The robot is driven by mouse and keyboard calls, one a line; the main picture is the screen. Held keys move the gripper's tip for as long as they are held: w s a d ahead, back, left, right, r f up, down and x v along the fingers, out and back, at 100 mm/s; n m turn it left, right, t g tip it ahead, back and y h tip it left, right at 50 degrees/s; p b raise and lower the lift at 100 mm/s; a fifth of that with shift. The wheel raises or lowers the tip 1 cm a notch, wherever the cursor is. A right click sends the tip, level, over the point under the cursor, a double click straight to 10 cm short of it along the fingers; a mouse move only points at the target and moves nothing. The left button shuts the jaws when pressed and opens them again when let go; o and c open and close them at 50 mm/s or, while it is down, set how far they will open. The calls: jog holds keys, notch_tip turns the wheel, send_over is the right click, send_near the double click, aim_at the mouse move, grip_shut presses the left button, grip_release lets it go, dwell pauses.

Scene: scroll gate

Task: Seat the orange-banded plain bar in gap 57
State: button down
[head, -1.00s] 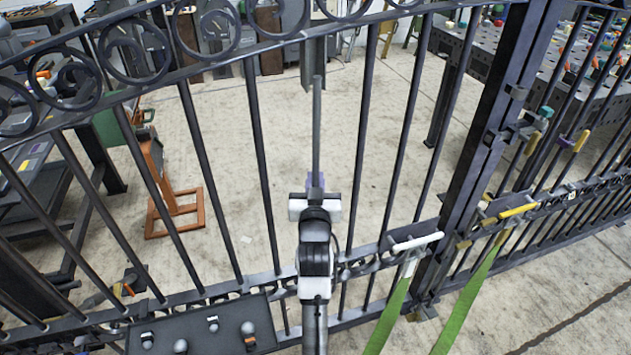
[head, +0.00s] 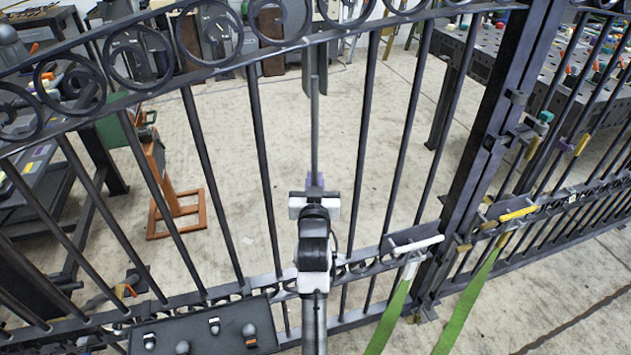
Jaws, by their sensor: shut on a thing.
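My gripper (head: 314,196) is shut on a grey upright bar (head: 315,120) and holds it near its lower end. A small purple patch shows on the bar just above the jaws; I see no orange band on it. The bar stands in the picture within a wide gap of the iron gate (head: 262,140), between two dark gate bars. Its top end overlaps a dark upright piece (head: 315,55) below the scrolled top rail. I cannot tell whether it touches the gate or stands in front of it. The lower rail behind my arm is partly hidden.
A dark ledge (head: 190,328) with several small knobs is at the lower left. White (head: 416,244) and yellow (head: 518,213) handles with green straps are at the right, near the thick gate post (head: 490,140). An orange stand (head: 175,200) is beyond the gate.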

jog(key=shift+w, duration=0.1)
jog(key=c, duration=1.3)
grip_release()
jog(key=shift+c, duration=0.2)
jog(key=shift+f, duration=0.2)
jog(key=s+b, duration=0.2)
jog(key=s, duration=1.1)
jog(key=shift+s+b, duration=0.3)
jog(key=shift+s, duration=0.1)
jog(key=shift+a+r, duration=0.1)
jog(key=shift+a, duration=0.05)
